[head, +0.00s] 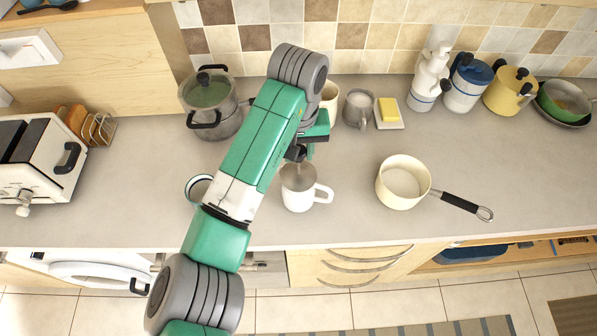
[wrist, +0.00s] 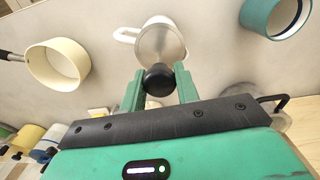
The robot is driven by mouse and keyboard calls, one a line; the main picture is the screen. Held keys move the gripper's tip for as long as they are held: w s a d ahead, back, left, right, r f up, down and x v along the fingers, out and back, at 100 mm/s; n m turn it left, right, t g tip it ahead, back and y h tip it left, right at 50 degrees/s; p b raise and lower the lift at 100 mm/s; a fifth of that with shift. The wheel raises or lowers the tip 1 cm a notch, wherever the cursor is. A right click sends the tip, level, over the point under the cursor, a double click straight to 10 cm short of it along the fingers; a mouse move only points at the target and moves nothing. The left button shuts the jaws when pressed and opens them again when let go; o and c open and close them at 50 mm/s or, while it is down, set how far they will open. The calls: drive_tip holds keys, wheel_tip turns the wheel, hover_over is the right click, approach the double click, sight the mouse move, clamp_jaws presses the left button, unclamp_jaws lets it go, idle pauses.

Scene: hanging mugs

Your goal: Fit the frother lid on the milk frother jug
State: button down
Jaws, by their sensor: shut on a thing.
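The milk frother jug (head: 299,202) is white and stands upright on the counter, handle to the right. It also shows beyond the lid in the wrist view (wrist: 158,20). The frother lid (wrist: 161,44) is a silver disc with a round black knob. My gripper (wrist: 160,84) is shut on this knob, one green finger on each side. In the head view my gripper (head: 296,153) is at the far side of the jug's top, partly behind my arm. The lid lies over the jug's mouth and hides it in the wrist view. I cannot tell whether it is seated or just above the rim.
A teal cup (wrist: 268,18) stands left of the jug, mostly behind my arm in the head view. A cream saucepan (head: 402,190) is to the right. A steel pot (head: 212,103), a grey mug (head: 357,112) and a butter dish (head: 390,125) stand behind.

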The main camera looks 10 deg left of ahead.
drive_tip(key=shift+f, duration=0.2)
idle(0.3)
drive_tip(key=c, duration=0.6)
unclamp_jaws()
drive_tip(key=shift+c, duration=0.2)
wheel_tip(320, 180, up, 8)
drive_tip(key=shift+f, duration=0.1)
